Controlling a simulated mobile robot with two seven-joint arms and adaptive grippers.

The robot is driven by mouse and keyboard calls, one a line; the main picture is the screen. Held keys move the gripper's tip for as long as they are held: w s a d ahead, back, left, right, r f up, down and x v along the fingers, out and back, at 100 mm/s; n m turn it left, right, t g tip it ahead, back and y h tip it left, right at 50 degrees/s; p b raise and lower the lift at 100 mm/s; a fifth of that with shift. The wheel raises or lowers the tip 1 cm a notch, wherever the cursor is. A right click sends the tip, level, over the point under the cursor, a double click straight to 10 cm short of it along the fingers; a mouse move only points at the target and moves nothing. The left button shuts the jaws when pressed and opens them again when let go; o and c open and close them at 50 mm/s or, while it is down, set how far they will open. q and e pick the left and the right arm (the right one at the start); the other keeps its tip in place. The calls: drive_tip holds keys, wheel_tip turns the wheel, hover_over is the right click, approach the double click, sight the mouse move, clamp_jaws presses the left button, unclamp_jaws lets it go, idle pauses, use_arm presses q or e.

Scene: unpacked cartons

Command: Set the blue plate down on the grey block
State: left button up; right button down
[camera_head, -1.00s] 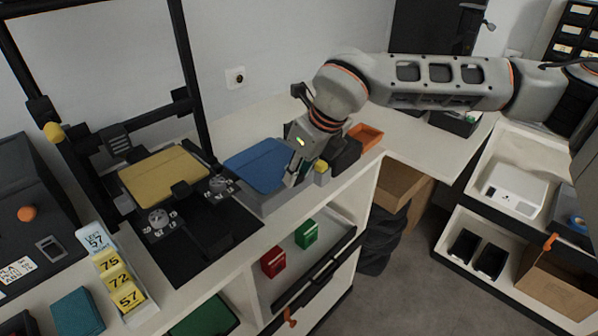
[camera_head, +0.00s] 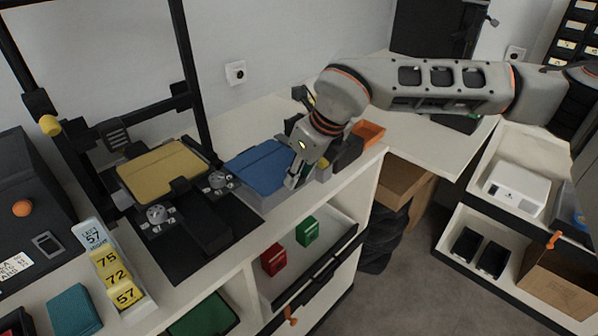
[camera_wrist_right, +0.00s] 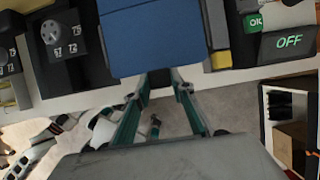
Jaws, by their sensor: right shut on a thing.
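The blue plate (camera_head: 258,166) lies roughly flat over the grey block (camera_head: 272,203), whose light side shows below the plate's front edge. I cannot tell whether the plate touches the block or hovers slightly above it. My right gripper (camera_head: 292,181) is shut on the plate's near right edge. In the right wrist view the plate (camera_wrist_right: 153,38) fills the upper middle, with the fingertips (camera_wrist_right: 159,80) at its edge. The block's top is hidden under the plate. My left gripper is not in view.
Left of the plate stands a black frame machine with a yellow plate (camera_head: 163,171) and dials (camera_head: 217,180). An orange tray (camera_head: 368,133) and dark boxes sit just right of the gripper. Yellow number cards (camera_head: 117,280) stand at the front left. The counter's front edge is close.

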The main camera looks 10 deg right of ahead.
drive_tip(key=shift+f, duration=0.3)
drive_tip(key=c, duration=1.6)
unclamp_jaws()
drive_tip(key=shift+r, duration=0.1)
drive_tip(key=shift+c, duration=0.2)
drive_tip(key=shift+r+p, duration=0.7)
drive_tip(key=shift+r, duration=0.9)
